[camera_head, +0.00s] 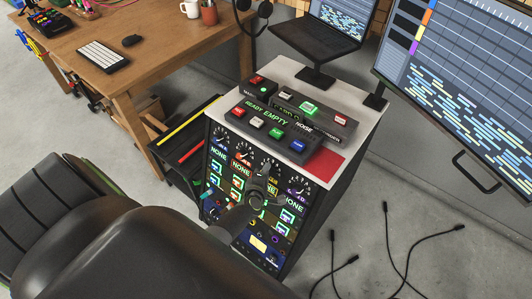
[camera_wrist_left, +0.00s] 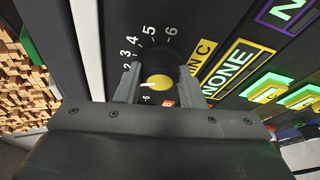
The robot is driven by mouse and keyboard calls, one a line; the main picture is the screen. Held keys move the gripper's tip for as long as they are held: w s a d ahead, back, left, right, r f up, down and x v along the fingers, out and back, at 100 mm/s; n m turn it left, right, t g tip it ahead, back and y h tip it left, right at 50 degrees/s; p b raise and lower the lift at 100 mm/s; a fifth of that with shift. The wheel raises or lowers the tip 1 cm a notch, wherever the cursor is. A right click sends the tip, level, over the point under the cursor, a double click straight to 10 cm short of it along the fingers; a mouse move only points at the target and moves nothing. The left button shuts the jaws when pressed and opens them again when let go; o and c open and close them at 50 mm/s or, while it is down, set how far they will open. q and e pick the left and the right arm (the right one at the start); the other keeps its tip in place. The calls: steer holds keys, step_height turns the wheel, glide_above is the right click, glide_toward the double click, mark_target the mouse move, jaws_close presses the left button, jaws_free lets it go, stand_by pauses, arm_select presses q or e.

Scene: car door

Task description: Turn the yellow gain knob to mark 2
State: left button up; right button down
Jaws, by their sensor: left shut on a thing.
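The yellow gain knob (camera_wrist_left: 158,75) is a dark knob with a yellow cap, between the fingers of my left gripper (camera_wrist_left: 158,88) in the left wrist view. The fingers are shut on its two sides. White numbers from 2 to 6 show on the dial around it. A small pale line lies on the left part of the cap, toward the low numbers; I cannot tell exactly which mark it meets. In the head view my left gripper (camera_head: 264,182) is at the front panel of the rack (camera_head: 292,240) and hides the knob. My right gripper is not in view.
Other dials (camera_head: 243,152) and lit buttons crowd the panel around the gripper. Button boxes (camera_head: 275,125) and a red pad (camera_head: 325,165) lie on the rack top. A monitor (camera_head: 465,90) stands at right. A wooden desk (camera_head: 150,55) is at upper left. Cables lie on the floor.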

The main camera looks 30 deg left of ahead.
arm_select(q)
steer(key=shift+n, duration=0.5)
steer(key=o, duration=1)
steer(key=p+v, duration=0.4)
steer(key=v, duration=1.3)
steer(key=shift+s+r+p, duration=0.15)
steer(key=shift+r+p, duration=0.05)
steer(key=shift+p, duration=0.2)
